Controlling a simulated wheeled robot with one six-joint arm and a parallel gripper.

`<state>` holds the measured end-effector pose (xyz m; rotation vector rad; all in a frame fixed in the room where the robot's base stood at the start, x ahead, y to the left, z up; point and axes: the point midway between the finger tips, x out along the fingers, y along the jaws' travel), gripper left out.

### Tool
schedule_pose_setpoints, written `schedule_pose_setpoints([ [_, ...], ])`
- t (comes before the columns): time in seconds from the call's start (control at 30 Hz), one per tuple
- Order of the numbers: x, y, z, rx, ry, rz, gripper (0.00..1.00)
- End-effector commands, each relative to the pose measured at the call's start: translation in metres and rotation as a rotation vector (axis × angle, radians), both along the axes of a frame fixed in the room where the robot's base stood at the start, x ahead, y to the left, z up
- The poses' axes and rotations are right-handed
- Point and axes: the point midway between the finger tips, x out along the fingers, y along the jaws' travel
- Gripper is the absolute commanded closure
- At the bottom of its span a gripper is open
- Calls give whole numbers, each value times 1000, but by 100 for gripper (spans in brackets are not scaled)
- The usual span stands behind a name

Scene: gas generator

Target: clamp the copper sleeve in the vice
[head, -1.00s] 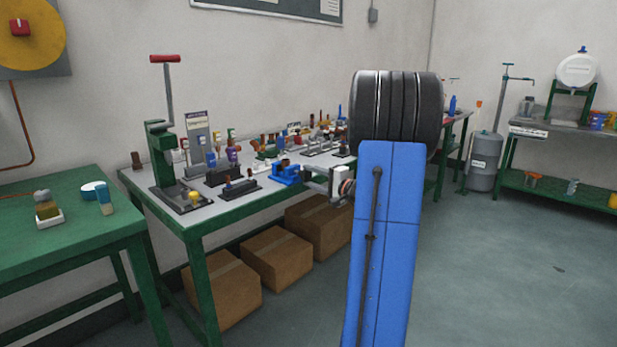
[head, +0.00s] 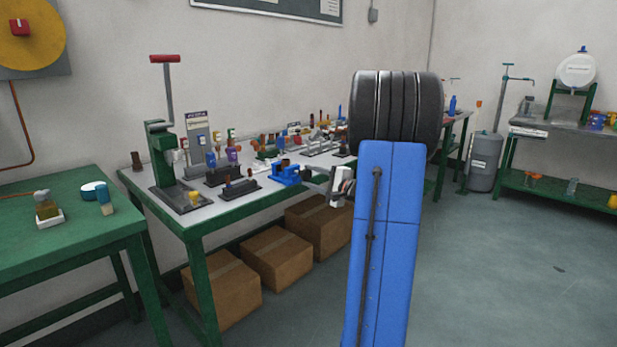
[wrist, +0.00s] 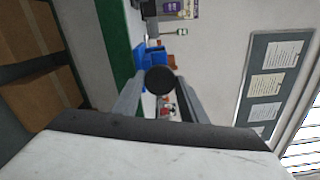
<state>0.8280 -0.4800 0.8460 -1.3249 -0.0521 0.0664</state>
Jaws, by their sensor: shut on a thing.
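The blue vice (head: 287,176) stands at the front edge of the grey-topped bench. It also shows in the wrist view (wrist: 147,57). A brown, copper-coloured piece, likely the copper sleeve (head: 285,162), stands upright at its jaws; a brown bit beside the blue body shows in the wrist view (wrist: 171,60). Whether the vice jaws press on it is too small to tell. My gripper (wrist: 159,92) is shut on a dark round knob (wrist: 159,79), seen end-on in front of the vice. In the head view my gripper (head: 318,184) is small and partly hidden by my arm.
A green lever press (head: 165,160) stands left of the vice. Black racks (head: 240,189) and several small parts crowd the bench. Cardboard boxes (head: 275,258) lie beneath. A green table (head: 75,250) is at the left.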

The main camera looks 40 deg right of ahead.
Motion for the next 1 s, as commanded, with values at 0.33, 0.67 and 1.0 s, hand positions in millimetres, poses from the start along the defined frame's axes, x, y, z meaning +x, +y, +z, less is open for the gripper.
schedule_pose_setpoints([
  [0.33, 0, 0, -1, 109, 11, 0, 84],
  [0.67, 0, 0, -2, 247, 22, 0, 84],
  [1.0, 0, 0, -2, 245, 21, 0, 52],
])
